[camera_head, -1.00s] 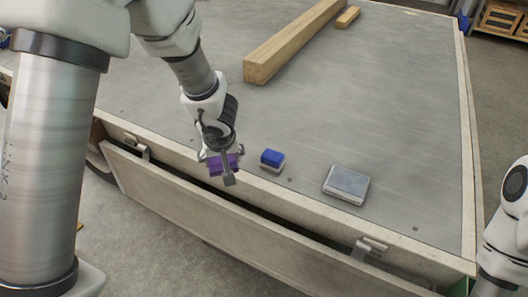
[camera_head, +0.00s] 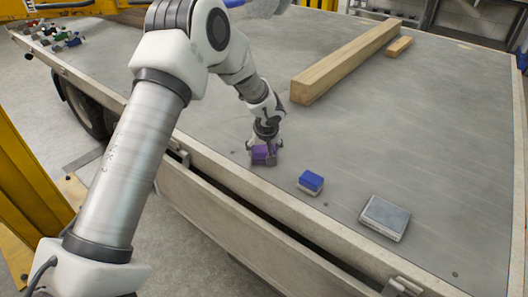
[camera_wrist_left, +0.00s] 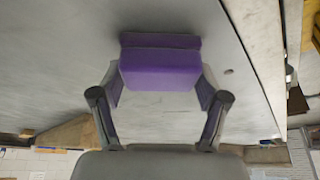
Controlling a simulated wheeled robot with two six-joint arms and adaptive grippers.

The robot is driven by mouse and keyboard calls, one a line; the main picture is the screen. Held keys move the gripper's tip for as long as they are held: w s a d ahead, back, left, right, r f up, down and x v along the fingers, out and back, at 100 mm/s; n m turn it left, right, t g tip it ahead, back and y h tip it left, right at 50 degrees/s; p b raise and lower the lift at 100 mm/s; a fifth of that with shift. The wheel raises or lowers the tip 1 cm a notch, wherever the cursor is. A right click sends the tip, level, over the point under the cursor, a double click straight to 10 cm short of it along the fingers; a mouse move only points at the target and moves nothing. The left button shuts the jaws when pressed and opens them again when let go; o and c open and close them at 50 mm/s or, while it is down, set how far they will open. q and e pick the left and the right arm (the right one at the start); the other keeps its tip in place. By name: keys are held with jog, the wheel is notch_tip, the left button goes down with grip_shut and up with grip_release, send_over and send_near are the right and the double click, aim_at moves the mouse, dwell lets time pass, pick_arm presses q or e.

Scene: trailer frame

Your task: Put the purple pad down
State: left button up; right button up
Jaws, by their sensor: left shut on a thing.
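The purple pad (camera_head: 262,154) is between the fingers of my left gripper (camera_head: 265,150), at or just above the trailer bed (camera_head: 230,130) near its front edge. In the left wrist view the purple pad (camera_wrist_left: 160,65) fills the space between the two fingertips (camera_wrist_left: 160,85), which press on its sides. I cannot tell whether its underside touches the bed. My right gripper is not in view.
A blue pad (camera_head: 311,181) and a grey block (camera_head: 385,217) lie to the right along the front edge. A long wooden beam (camera_head: 345,62) and a short wood piece (camera_head: 399,47) lie farther back. Several small coloured items (camera_head: 55,38) are at the far left.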

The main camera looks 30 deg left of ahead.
pick_arm(q)
jog(key=shift+w, duration=0.1)
jog(key=shift+f, duration=0.1)
jog(key=o, duration=1)
jog(key=shift+r, duration=0.25)
jog(key=p+v, duration=0.4)
jog(key=v, duration=0.7)
jog(key=shift+s+d+r, duration=0.25)
jog(key=shift+r, duration=0.05)
